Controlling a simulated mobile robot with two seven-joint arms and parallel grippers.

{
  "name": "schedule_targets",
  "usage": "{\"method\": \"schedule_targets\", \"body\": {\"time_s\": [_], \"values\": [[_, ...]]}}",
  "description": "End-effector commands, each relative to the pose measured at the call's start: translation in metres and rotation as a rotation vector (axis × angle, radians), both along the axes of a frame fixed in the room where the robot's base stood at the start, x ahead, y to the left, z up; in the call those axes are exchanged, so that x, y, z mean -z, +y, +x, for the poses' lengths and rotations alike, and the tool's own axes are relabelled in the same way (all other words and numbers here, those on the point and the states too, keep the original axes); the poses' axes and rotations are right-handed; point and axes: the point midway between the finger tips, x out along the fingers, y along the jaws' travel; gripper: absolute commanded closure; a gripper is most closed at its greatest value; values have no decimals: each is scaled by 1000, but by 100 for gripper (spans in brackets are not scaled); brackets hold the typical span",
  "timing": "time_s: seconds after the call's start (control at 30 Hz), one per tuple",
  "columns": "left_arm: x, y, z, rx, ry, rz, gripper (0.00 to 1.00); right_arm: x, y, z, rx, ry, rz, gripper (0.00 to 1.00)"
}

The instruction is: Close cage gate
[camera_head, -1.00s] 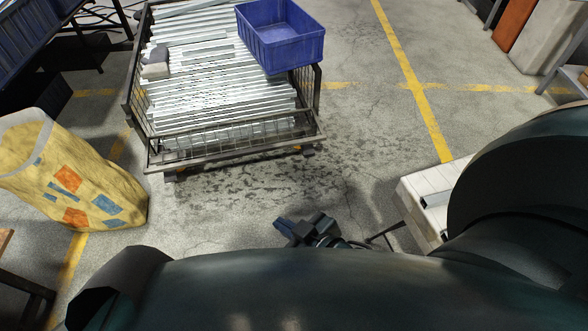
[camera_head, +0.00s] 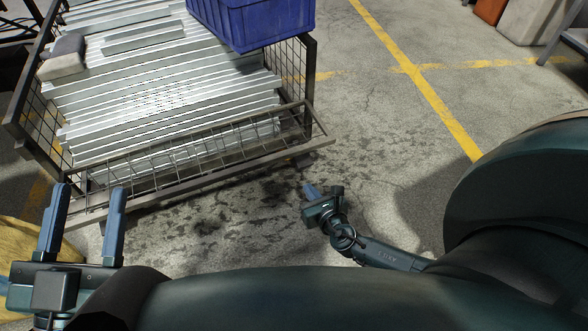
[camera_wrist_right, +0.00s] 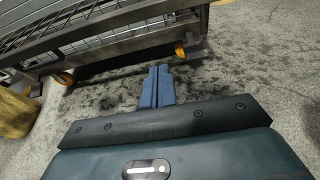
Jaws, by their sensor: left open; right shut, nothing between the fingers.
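The cage (camera_head: 308,85) stands on the floor, filled with galvanized strips. Its near-side gate (camera_head: 190,162) is a mesh panel between dark rails, seeming to slope outward; its exact angle is hard to tell. The gate's rails also cross the upper part of the right wrist view (camera_wrist_right: 110,38). My left gripper (camera_head: 88,195) is open and empty, its fingers pointing toward the gate's left end; contact cannot be told. My right gripper (camera_head: 309,189) is shut and empty, low in front of the gate's right end. Its closed fingers show in the right wrist view (camera_wrist_right: 157,85), apart from the rails.
A blue bin (camera_head: 255,22) sits at the cage's back right. A grey block (camera_head: 63,56) lies on the strips. A yellow sack (camera_head: 25,243) stands at the lower left. The floor right of the cage is clear, with yellow lines (camera_head: 425,90).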

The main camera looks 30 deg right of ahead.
Motion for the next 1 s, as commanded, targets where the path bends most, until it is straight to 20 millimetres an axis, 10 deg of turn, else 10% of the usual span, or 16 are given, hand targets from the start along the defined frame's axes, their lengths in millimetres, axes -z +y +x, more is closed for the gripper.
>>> {"method": "schedule_targets", "body": {"time_s": [0.63,1.0], "values": [[-48,4,-7,8,-439,42,51,35,-8,98,-8,1,-10,100],[-24,2,1,4,-179,16,51,-8,-7,93,-9,3,-9,100]]}}
